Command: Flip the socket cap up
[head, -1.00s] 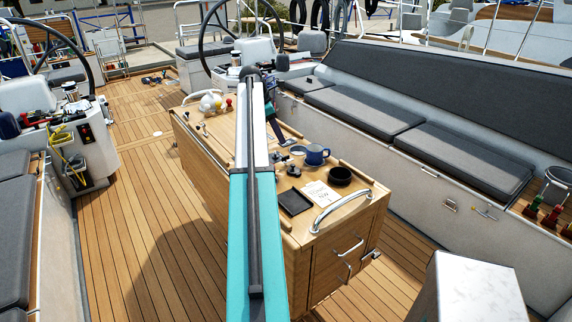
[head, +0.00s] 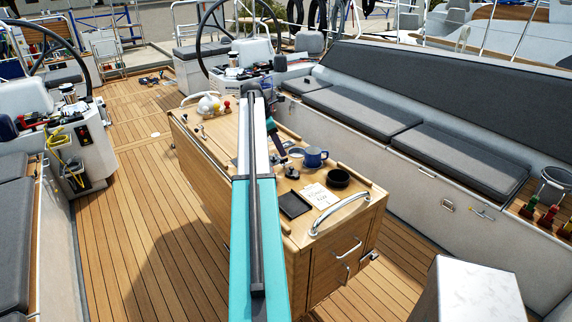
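My arm reaches over the wooden cockpit table (head: 325,250). Its dark wrist hangs down behind the long arm link, and my gripper (head: 285,151) is small and low over the table top, left of a blue mug (head: 315,156). I cannot make out its fingers, whether they are open, or whether they touch anything. Small dark round fittings (head: 291,171) lie on the table close below the gripper. I cannot identify the socket cap for certain at this size; my arm hides part of the table top.
A black bowl (head: 338,178), a white note (head: 319,195) and a black square tray (head: 293,204) sit on the table's near end. A steel rail (head: 340,210) rises there. Grey cushioned benches (head: 465,158) line the right. The teak floor (head: 135,220) is clear at left.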

